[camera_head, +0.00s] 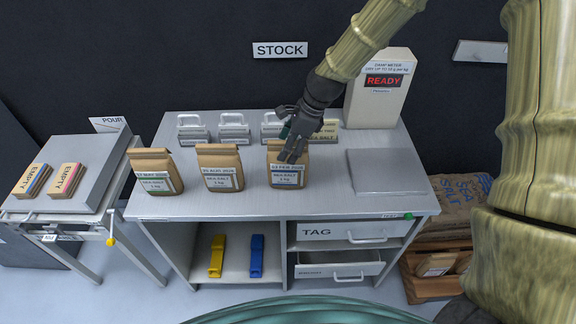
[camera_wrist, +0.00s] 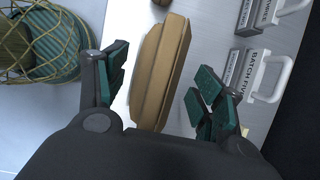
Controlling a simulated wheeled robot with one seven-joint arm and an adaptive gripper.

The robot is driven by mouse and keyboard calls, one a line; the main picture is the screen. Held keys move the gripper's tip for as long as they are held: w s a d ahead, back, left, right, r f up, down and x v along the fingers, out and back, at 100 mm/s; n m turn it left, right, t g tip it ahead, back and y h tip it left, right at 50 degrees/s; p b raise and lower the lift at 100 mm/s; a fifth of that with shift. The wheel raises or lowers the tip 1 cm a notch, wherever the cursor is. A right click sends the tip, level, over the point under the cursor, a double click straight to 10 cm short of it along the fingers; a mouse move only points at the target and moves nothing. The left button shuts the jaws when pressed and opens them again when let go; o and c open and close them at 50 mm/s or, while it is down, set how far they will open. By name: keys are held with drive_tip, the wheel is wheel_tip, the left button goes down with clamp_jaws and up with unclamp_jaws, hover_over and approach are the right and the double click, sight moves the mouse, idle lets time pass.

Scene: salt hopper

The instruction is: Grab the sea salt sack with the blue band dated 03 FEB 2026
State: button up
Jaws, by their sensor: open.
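Three upright brown paper sacks stand in a row on the grey counter. The right sack (camera_head: 287,180) reads 03 FEB 2026 and SEA SALT; its band looks bluish but is small. The middle sack (camera_head: 221,168) and left sack (camera_head: 153,172) carry other dates, hard to read. My gripper (camera_head: 292,148) is over the top of the right sack and hides part of it. In the wrist view a sack's folded brown top (camera_wrist: 162,72) lies between the spread green-padded fingers of my gripper (camera_wrist: 158,85), with a gap visible on each side.
Handled label blocks (camera_head: 234,130) stand behind the sacks. The damp meter (camera_head: 378,88), showing READY, stands at the back right, with a bare grey plate (camera_head: 388,172) in front. Two sacks marked EMPTY (camera_head: 66,180) lie on the left table.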

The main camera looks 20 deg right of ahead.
sight(288, 165)
drive_tip(key=shift+p+x, duration=0.7)
drive_tip(key=shift+x, duration=1.45)
drive_tip(key=shift+s, duration=0.1)
drive_tip(key=shift+c, duration=0.2)
clamp_jaws()
